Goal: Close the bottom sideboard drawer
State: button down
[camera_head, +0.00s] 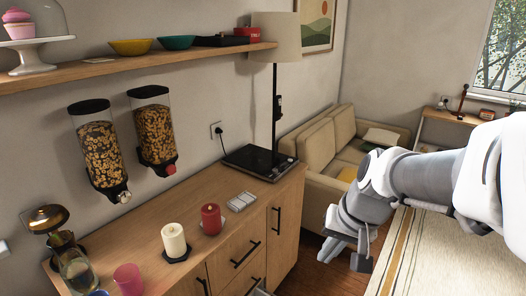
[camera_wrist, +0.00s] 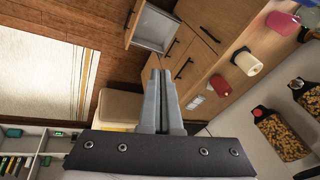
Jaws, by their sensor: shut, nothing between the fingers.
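The wooden sideboard (camera_head: 286,199) stands along the wall at the left, with dark bar handles on its front. Its bottom drawer (camera_wrist: 155,28) is pulled out in the wrist view, showing a pale grey inside and a wooden front with a dark handle. In the head view only a sliver of the drawer (camera_head: 261,292) shows at the bottom edge. My gripper (camera_head: 347,259) is shut and empty, in the air to the right of the sideboard. In the wrist view its fingers (camera_wrist: 158,78) are together, pointing toward the sideboard and apart from the drawer.
A beige sofa (camera_head: 318,148) is behind my gripper. A striped rug (camera_head: 425,250) and open floor lie at the right.

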jog(key=w+d+f+m+y+b, duration=0.1)
jog(key=w+d+f+m+b, duration=0.15)
jog(key=f, duration=0.55)
jog(key=w+d+f+m+y+b, duration=0.1)
jog(key=w+f+b, duration=0.15)
jog(key=f, duration=0.45)
jog(key=w+d+f+m+y+b, duration=0.1)
jog(key=w+f+m+b, duration=0.15)
jog(key=f, duration=0.55)
jog(key=d+f+m+t+y+b, duration=0.15)
jog(key=f+m+b, duration=0.3)
jog(key=f, duration=1.45)
jog(key=d+f+m+y+b, duration=0.1)
jog(key=d+f+m+b, duration=0.4)
jog(key=f, duration=1.3)
jog(key=s+a+f+m+b, duration=0.1)
jog(key=s+a+f+m, duration=0.2)
jog(key=f, duration=0.5)
jog(key=s+a+f+m+b, duration=0.15)
jog(key=f+m, duration=0.25)
jog(key=f, duration=0.4)
jog(key=w+a+f+b, duration=0.4)
jog(key=w+a+f, duration=0.2)
jog(key=a, duration=0.3)
jog(key=shift+a+f+t, duration=0.4)
jog(key=shift+f+t, duration=0.05)
jog(key=shift+a, duration=0.1)
